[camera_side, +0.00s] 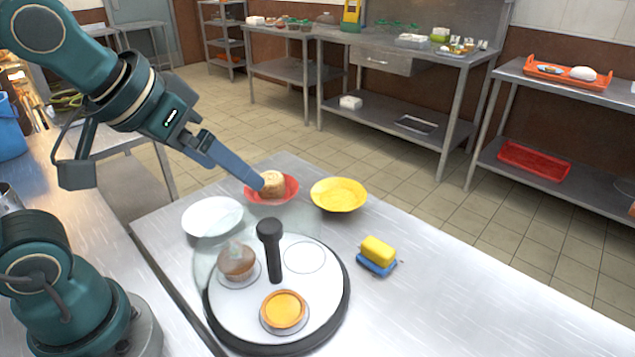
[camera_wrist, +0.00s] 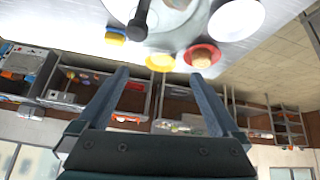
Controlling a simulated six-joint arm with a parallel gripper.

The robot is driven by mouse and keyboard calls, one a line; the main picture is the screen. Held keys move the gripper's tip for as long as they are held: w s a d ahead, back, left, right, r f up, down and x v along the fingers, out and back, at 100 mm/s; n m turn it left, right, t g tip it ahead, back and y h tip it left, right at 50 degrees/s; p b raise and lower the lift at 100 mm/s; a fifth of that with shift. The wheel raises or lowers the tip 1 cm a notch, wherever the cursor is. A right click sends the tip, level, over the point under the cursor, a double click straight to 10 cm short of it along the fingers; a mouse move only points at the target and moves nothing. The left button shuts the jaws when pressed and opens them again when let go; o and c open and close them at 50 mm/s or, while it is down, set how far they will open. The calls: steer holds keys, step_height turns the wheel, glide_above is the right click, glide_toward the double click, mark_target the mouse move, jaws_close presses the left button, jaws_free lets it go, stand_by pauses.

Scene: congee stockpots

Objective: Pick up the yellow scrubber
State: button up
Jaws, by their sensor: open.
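The yellow scrubber (camera_side: 377,250) is a small block on the steel counter, right of the round dome tray. It rests on a flat blue piece (camera_side: 375,265); I cannot tell whether the two are joined. In the wrist view the scrubber (camera_wrist: 115,41) shows small at the upper left. My gripper (camera_side: 258,183) is in the air, by the red bowl in the side view, well left of and above the scrubber. In the wrist view my gripper's two fingers (camera_wrist: 160,75) stand wide apart with nothing between them that they hold.
A red bowl (camera_side: 285,189) with a bread-like item, a yellow bowl (camera_side: 338,195) and a white plate (camera_side: 212,216) stand behind the round tray (camera_side: 330,318). The tray has a clear dome, a black upright handle and pastries. Counter right of the scrubber is clear.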

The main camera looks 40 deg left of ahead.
steer(key=w+d+r, duration=0.1)
steer(key=w+d, duration=0.1)
steer(key=w, duration=0.6)
steer(key=g, duration=0.1)
glide_above(378, 246)
steer(key=a, duration=0.2)
step_height(378, 246, down, 10)
steer(key=shift+m+g, duration=0.8)
steer(key=shift+g, duration=0.1)
steer(key=f, duration=0.2)
steer(key=s+d+f, duration=0.1)
steer(key=d+f, duration=0.1)
steer(key=f, duration=0.1)
steer(key=shift+s+f, duration=0.35)
steer(key=shift+x, duration=2.4)
steer(key=shift+d, duration=0.1)
